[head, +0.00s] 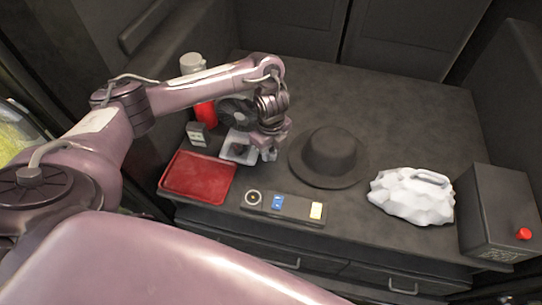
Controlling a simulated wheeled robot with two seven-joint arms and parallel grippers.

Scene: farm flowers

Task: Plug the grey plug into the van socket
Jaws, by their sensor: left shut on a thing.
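My left gripper (268,154) points down over the table, just right of a pale open tray. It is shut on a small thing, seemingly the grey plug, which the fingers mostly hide. A dark panel strip (291,208) lies along the front edge, nearer than the gripper. It has a pale round ring (254,197), seemingly the van socket, at its left end, with a blue part and a yellow part further right. The gripper is behind the ring and apart from it. My right gripper is not in view.
A red tray (198,176) lies left of the strip. The pale tray (229,157), a small grey box (197,134) and a red bottle (205,113) are behind it. A dark hat (330,152), a white canister (412,198) and a dark box (497,213) stand right. The back right is clear.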

